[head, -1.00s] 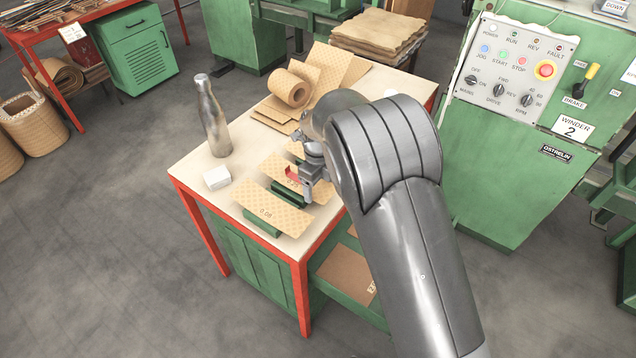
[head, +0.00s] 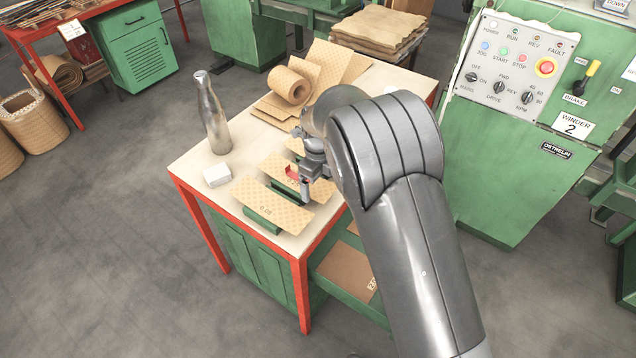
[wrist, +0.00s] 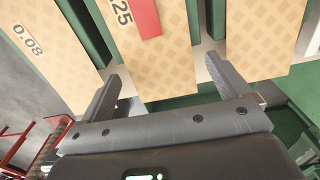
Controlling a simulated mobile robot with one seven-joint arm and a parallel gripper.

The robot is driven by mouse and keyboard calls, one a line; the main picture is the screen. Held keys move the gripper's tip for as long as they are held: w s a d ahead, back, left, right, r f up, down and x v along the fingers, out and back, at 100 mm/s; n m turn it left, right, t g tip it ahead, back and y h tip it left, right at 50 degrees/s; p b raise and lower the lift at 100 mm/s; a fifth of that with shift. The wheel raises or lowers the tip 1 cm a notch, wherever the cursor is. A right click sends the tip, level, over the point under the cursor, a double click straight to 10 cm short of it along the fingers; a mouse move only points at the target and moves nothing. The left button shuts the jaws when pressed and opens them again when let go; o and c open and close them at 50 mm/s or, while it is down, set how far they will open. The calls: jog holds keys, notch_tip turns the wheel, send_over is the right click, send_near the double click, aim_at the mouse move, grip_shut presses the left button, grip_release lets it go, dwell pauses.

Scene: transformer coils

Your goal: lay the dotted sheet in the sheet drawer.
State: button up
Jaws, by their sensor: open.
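Patterned tan sheets lie on green stands on the bench. The front one, marked 0.08 (head: 272,207), also shows at the left of the wrist view (wrist: 38,50). The middle sheet, marked with a 25 and a red patch (wrist: 165,60), has its near end between my fingers. A third sheet (wrist: 262,35) lies to its right. I cannot tell for sure which pattern is the dotted one. My gripper (wrist: 161,69) is open, one finger on each side of the middle sheet; it is partly hidden in the head view (head: 305,190). An open green drawer or shelf (head: 350,299) under the bench holds a brown sheet (head: 346,273).
A green winder panel (head: 520,75) stands at the right.

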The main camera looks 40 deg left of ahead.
notch_tip(320, 180, up, 10)
jog(key=shift+d, duration=0.15)
jog(key=shift+r, duration=0.1)
